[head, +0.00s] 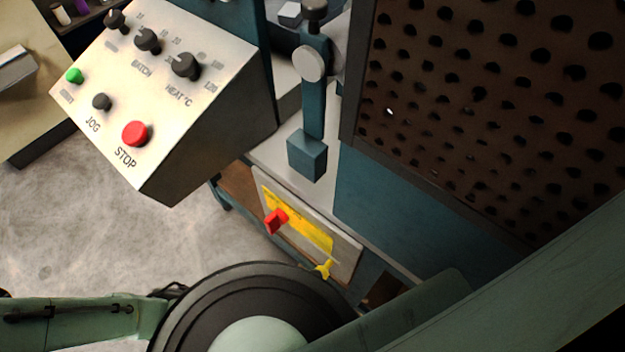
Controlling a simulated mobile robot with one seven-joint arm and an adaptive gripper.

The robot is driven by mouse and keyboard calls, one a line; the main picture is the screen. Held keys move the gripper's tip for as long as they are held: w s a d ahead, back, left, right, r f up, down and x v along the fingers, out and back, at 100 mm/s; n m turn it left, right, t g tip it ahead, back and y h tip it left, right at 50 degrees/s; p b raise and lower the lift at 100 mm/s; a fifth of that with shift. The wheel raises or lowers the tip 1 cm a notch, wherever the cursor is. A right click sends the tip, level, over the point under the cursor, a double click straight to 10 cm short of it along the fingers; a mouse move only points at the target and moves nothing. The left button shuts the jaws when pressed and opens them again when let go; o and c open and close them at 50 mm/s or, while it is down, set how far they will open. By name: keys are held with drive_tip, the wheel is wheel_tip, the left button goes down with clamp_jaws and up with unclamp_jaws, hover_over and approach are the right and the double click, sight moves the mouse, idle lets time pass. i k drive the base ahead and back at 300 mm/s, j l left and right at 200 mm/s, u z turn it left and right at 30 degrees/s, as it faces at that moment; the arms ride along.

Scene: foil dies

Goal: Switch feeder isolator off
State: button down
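A red rotary handle (275,221) stands out from a yellow plate (312,232) on a pale grey panel (346,256), low on the front of the blue machine. It looks like the isolator, but the plate's lettering is too small to read, so I cannot tell its on or off position. A small yellow key-like part (324,269) sits just below the plate's right end. My arm's large round joint and links fill the bottom of the head view, close in front of the panel. My gripper is not visible.
A sloped control box (190,120) with a red STOP button (135,133), a green button (74,75) and black knobs overhangs at upper left. A blue lever post (313,100) and a dark perforated guard (490,100) stand right. Grey floor (130,230) is open at left.

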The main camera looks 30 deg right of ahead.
sight(272, 221)
drive_tip(key=z, duration=0.2)
drive_tip(key=k+j+z, duration=0.25)
drive_tip(key=k+j, duration=1.15)
drive_tip(key=j, duration=0.15)
drive_tip(key=i+l, duration=0.1)
drive_tip(key=i, duration=0.4)
